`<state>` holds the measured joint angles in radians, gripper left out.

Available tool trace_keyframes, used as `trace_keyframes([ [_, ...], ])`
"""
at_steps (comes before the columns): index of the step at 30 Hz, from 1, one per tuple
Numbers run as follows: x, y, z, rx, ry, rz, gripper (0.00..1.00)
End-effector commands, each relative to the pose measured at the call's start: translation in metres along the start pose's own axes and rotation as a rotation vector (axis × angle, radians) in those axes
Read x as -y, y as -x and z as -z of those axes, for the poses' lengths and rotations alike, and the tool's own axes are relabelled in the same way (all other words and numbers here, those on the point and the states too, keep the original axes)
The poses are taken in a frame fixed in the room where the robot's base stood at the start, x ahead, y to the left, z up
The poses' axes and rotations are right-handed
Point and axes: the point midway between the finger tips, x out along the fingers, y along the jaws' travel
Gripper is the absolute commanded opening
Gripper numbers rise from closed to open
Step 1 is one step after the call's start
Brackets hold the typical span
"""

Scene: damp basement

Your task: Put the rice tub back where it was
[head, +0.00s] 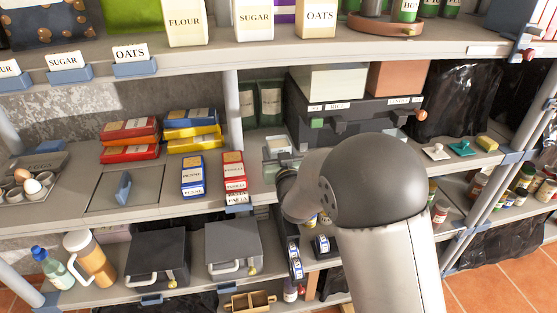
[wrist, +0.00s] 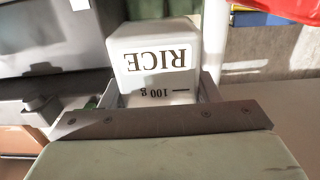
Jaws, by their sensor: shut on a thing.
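The rice tub (wrist: 155,58) is a white block-shaped tub with RICE and 100 g printed on it, upside down in the wrist view. My gripper (wrist: 160,92) is shut on it, with one finger on each side. In the head view a small pale part, seemingly the tub (head: 278,144), shows beyond my gripper at the middle shelf, left of a dark bin (head: 350,125). My arm hides most of the gripper there. I cannot tell whether the tub touches the shelf. A small label on the dark bin's top edge seems to read RICE (head: 337,106).
A pale box (head: 328,80) and a brown box (head: 398,78) sit on the dark bin. Green packs (head: 258,103) stand behind the tub. Red and blue pasta packs (head: 234,172) stand to its left, past a shelf upright (head: 231,100). The upper shelf holds labelled tubs.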

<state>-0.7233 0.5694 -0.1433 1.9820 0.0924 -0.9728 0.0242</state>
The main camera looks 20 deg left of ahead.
Motion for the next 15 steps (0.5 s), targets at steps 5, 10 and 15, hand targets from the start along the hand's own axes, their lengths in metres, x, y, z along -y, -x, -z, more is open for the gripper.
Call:
trace_keyframes([
  [5,0.001,-0.005,-0.021,0.004,0.001,0.001,0.21],
  [10,0.0,-0.005,-0.035,0.0,-0.001,0.0,0.21],
  [15,0.0,-0.005,-0.036,-0.002,-0.001,0.0,0.21],
])
